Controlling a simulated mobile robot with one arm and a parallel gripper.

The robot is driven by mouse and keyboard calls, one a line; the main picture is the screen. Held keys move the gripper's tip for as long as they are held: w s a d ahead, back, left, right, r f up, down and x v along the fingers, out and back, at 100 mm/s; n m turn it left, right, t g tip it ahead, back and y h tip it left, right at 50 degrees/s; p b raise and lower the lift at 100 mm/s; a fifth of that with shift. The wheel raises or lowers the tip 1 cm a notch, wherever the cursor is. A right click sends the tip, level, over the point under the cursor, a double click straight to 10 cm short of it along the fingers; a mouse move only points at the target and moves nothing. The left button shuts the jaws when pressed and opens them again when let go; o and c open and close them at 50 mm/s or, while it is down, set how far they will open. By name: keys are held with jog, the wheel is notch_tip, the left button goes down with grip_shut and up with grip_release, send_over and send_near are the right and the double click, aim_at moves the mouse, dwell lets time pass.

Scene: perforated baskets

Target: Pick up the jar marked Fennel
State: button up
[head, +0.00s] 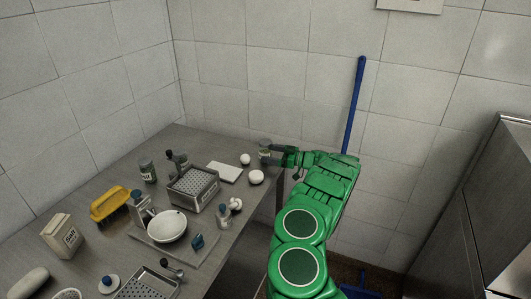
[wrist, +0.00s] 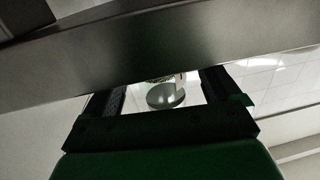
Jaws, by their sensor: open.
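My gripper (head: 277,154) is at the far right corner of the metal table, beside a small glass jar (head: 263,146) with a grey lid. In the wrist view the two dark fingers (wrist: 165,100) are spread apart. A jar (wrist: 166,94) with a round grey end shows in the gap between them, with clear space on both sides. I cannot tell how deep it sits between the fingers. A second jar (head: 148,171) with a pale label stands further left on the table. The writing on both jars is too small to read.
The metal table (head: 165,145) holds a perforated basket (head: 193,187), a white bowl (head: 168,226), a yellow brush (head: 110,205), a salt box (head: 63,236) and white round items near the jar (head: 256,177). A blue pole (head: 354,105) leans on the tiled wall behind my arm.

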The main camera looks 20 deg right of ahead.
aim_at(262, 150)
jog(key=x, duration=0.4)
jog(key=shift+w+a+r, duration=0.1)
jog(key=shift+a+r, duration=0.05)
jog(key=shift+a, duration=0.05)
jog(key=c, duration=1.2)
jog(key=shift+r, duration=0.2)
